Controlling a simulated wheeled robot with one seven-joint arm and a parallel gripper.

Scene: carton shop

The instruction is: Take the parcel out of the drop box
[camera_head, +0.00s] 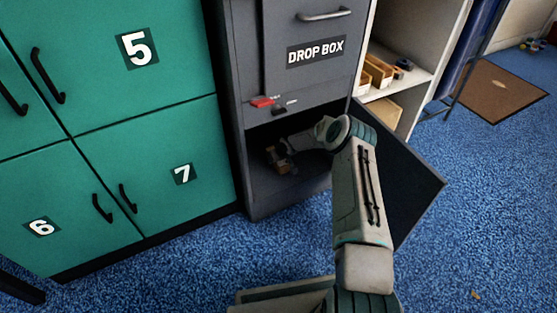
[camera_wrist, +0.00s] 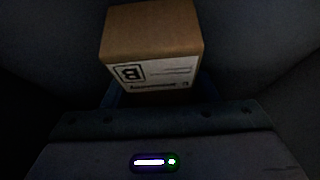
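The drop box (camera_head: 310,90) is a grey metal cabinet with a label. Its lower compartment is open, and its dark door (camera_head: 405,190) is swung out to the right. My arm reaches into that compartment, with my gripper (camera_head: 284,156) inside it. The parcel (camera_wrist: 152,35) is a small brown carton with a white printed label, directly in front of my gripper in the wrist view. In the head view only a small brown part of it (camera_head: 273,154) shows at my gripper. The fingers are mostly hidden in shadow, so I cannot tell whether they grip the parcel.
Green lockers (camera_head: 110,110) with black handles stand left of the drop box. White shelves (camera_head: 410,80) with small cartons stand to the right, behind the open door.

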